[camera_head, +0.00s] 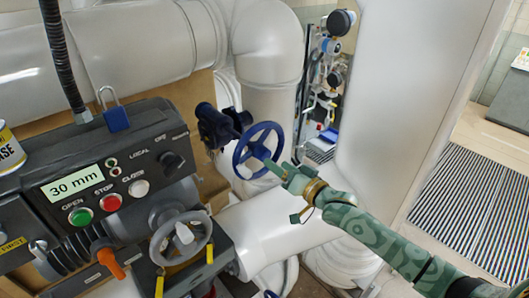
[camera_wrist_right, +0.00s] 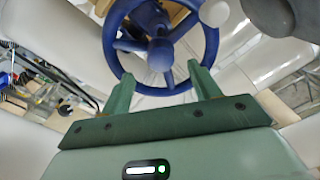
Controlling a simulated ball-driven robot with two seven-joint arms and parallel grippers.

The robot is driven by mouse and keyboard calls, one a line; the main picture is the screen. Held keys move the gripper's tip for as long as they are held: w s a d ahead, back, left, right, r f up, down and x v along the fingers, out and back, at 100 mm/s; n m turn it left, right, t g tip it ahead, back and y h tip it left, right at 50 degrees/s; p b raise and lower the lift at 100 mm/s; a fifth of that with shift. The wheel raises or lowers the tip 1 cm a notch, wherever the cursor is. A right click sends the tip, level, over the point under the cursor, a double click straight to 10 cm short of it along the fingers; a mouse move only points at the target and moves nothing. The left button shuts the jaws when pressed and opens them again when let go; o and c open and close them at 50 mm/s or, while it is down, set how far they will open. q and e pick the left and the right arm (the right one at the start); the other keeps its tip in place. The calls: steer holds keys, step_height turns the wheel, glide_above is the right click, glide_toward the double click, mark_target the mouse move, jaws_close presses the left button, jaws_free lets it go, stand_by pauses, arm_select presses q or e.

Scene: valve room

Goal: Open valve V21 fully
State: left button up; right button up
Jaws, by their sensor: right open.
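A blue handwheel (camera_head: 258,150) with spokes sits on a blue valve body (camera_head: 216,124) at the white pipework. No V21 tag is readable on it. In the wrist view the same wheel (camera_wrist_right: 160,56) fills the upper middle, its top cut off. My right gripper (camera_head: 275,169) is at the wheel's lower right in the head view. In the wrist view the gripper (camera_wrist_right: 162,82) is open, one finger on each side of the wheel's lower part, with nothing clamped between them. I cannot tell whether a finger touches the rim. My left gripper is out of view.
A dark actuator box (camera_head: 100,180) at left has a "30 mm" display, green, red and white buttons, and a blue padlock (camera_head: 115,119) on top. A grey handwheel (camera_head: 180,238) is below it. A white column (camera_head: 400,90) stands right. Floor grating (camera_head: 465,205) lies beyond.

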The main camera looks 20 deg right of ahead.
steer(key=shift+m, duration=0.7)
